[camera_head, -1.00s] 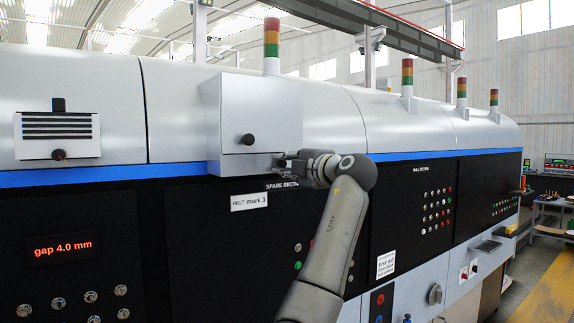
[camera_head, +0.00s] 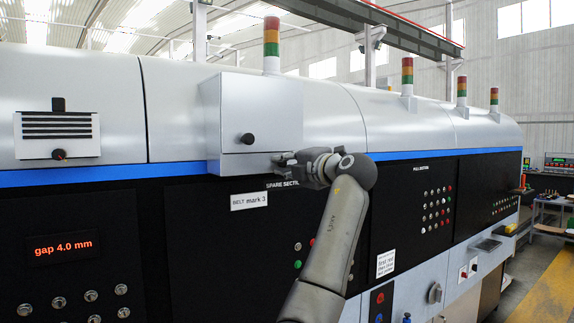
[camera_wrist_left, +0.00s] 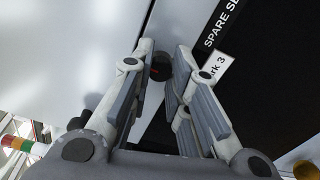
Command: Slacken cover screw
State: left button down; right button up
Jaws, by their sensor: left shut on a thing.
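The grey cover box (camera_head: 252,105) juts from the machine front, with a black knob (camera_head: 247,139) on its face. My left gripper (camera_head: 279,159) is at the box's lower right edge, to the right of and below that knob. In the left wrist view a dark round screw head (camera_wrist_left: 160,68) with a small red mark sits between the fingertips of my left gripper (camera_wrist_left: 162,77). The fingers are closed about it; their exact contact is hard to see. In the head view the fingers hide this screw. My right gripper is in neither view.
A label reading "BELT mark 3" (camera_head: 249,201) is just below the box. A vented unit (camera_head: 57,137) with a dark knob is at the left, above a display reading "gap 4.0 mm" (camera_head: 63,248). Button panels fill the black front to the right.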

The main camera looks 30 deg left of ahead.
pick_arm(q)
jog(key=c, duration=1.3)
grip_release()
jog(key=shift+w, duration=0.1)
jog(key=shift+c, duration=0.2)
jog(key=v, duration=1.2)
jog(key=shift+f, duration=0.1)
